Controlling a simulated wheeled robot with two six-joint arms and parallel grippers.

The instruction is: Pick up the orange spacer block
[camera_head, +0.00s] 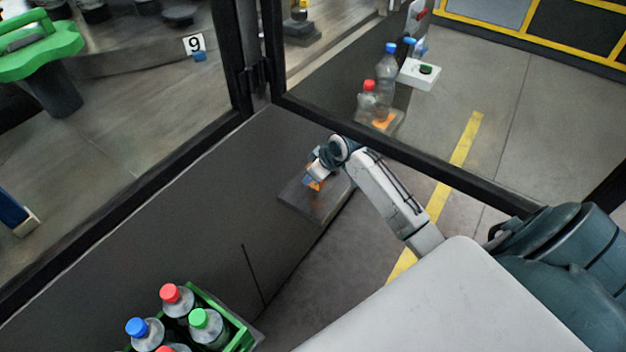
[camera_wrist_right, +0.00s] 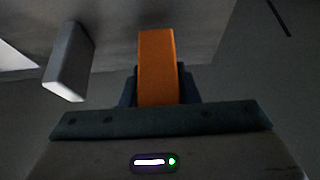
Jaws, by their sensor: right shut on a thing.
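The orange spacer block (camera_wrist_right: 157,65) stands out from between the fingers of my right gripper (camera_wrist_right: 158,95) in the right wrist view. The gripper is shut on it. In the head view, my right gripper (camera_head: 316,178) is at the dark shelf plate (camera_head: 322,210), and only a small orange part of the block (camera_head: 314,185) shows beside the fingers. I cannot tell whether the block touches the plate. My left gripper is not in view.
A green crate (camera_head: 240,338) with several capped bottles is at the bottom left. Dark frame posts (camera_head: 262,60) and rails enclose the area. A pale grey block (camera_wrist_right: 70,62) shows left of the spacer.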

